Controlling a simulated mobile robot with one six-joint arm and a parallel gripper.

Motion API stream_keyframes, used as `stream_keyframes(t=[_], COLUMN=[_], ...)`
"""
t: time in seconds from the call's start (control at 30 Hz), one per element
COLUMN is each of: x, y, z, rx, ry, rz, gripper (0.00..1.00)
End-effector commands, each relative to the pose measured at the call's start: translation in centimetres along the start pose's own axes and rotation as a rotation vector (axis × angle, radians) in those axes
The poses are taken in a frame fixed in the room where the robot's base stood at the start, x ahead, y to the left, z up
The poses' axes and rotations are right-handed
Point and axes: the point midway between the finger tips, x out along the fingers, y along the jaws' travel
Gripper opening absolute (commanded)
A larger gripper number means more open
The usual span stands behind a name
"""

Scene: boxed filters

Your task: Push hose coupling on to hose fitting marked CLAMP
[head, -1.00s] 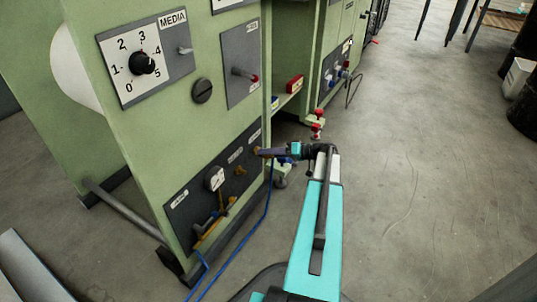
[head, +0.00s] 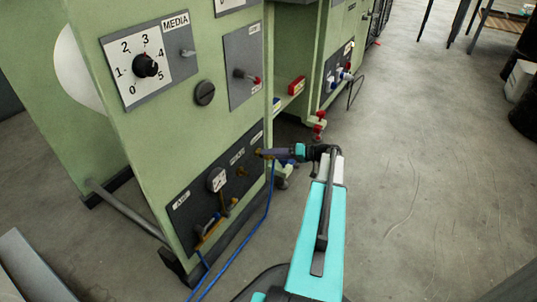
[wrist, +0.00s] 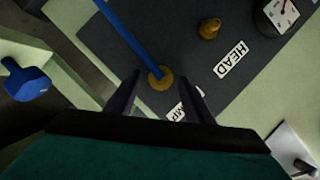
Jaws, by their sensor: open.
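The brass hose coupling (wrist: 160,78) is on the end of the blue hose (wrist: 127,33), at the panel beside a label of which only "MP" (wrist: 184,110) shows. The CLAMP fitting is hidden behind it, and I cannot tell how fully the coupling is seated. In the head view my gripper (head: 262,153) points left at the right end of the dark lower panel (head: 190,207). The hose (head: 262,212) hangs from there to the floor.
A bare brass fitting (wrist: 208,29) sits by the HEAD label (wrist: 230,60), with a gauge (wrist: 280,14) beyond it. A blue valve handle (wrist: 25,80) is at the left of the wrist view. Red valve knobs (head: 319,115) stand behind my gripper.

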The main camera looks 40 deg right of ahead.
Motion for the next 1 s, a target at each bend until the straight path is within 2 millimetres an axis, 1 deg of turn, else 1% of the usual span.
stream_keyframes(t=[0.63, 0.8, 1.0], x=[-10.1, -11.8, -12.4], y=[-0.1, -0.1, 0.0], z=[-0.2, -0.1, 0.0], rx=[0.001, 0.001, 0.000], ry=[0.002, 0.001, 0.001], rz=[0.002, 0.001, 0.000], gripper=[0.48, 0.48, 0.48])
